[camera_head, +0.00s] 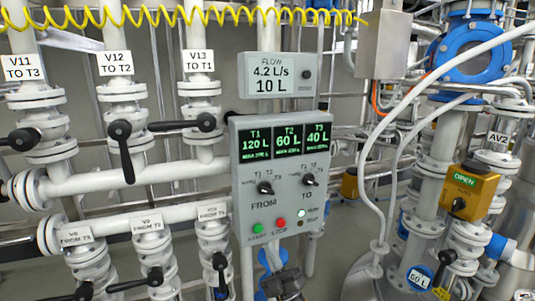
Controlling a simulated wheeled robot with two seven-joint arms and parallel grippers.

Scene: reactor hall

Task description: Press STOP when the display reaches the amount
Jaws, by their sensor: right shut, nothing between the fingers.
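The flow display (273,75) at top centre reads 4.2 L/s and 10 L. Below it, the grey control panel (240,165) shows T1 120 L, T2 60 L and T3 40 L in green. It has a FROM knob (265,188) and a TO knob (309,180). The green START button (258,228) and the red STOP button (280,223) sit side by side near its lower edge. My left gripper is not in view.
A yellow actuator (470,192) marked OPEN stands at right under the AV2 label (499,138). White pipes and black-handled valves (122,132) fill the left side. A yellow coiled hose (200,16) crosses the top.

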